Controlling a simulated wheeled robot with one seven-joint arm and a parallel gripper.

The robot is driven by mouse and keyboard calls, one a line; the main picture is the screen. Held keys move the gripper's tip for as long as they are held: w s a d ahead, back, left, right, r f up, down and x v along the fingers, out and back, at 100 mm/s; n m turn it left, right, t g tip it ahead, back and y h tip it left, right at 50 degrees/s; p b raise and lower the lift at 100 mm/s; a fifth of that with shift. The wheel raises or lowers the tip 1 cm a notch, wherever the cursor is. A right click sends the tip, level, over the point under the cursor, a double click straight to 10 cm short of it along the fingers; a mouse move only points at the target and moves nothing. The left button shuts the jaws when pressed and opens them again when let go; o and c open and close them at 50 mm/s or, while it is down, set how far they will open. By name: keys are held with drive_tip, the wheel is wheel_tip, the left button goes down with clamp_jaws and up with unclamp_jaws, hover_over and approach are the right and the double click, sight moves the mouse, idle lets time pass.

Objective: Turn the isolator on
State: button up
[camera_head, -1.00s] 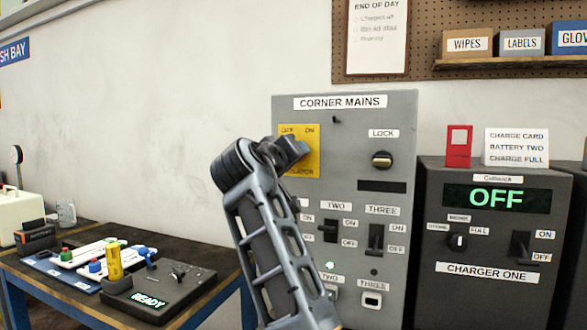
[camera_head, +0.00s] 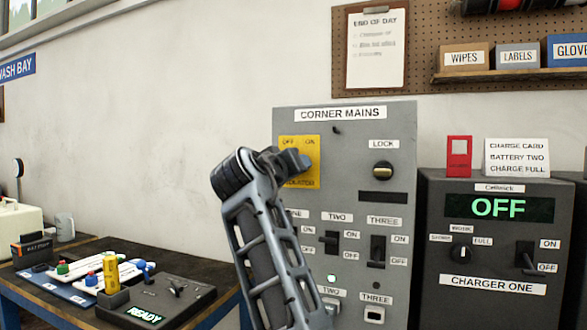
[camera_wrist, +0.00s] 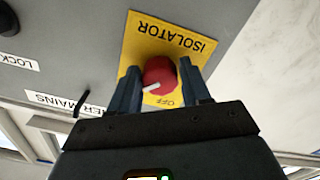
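The isolator is a red knob (camera_wrist: 160,76) with a white pointer mark, on a yellow plate (camera_head: 313,177) at the upper left of the grey corner mains panel. My gripper (camera_wrist: 160,82) reaches it from the front, one finger on each side. The fingers look snug against the knob. In the wrist view the plate appears upside down, and the white mark points lower left, away from the OFF word. The ON word is hidden there but shows in the head view. In the head view my gripper (camera_head: 295,161) covers the knob.
The panel also has a lock knob (camera_head: 383,171), black switches (camera_head: 378,248) below and a small lit lamp (camera_head: 331,278). Charger one (camera_head: 500,261) stands right of it, its display reading OFF. A bench (camera_head: 75,250) with a READY box and small items is at the left.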

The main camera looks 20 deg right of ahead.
drive_tip(key=o, duration=0.4)
drive_tip(key=shift+r, duration=0.1)
drive_tip(key=shift+c, duration=0.2)
drive_tip(key=v, duration=0.7)
drive_tip(key=shift+s+a+b, duration=0.25)
drive_tip(key=shift+s+b, duration=0.05)
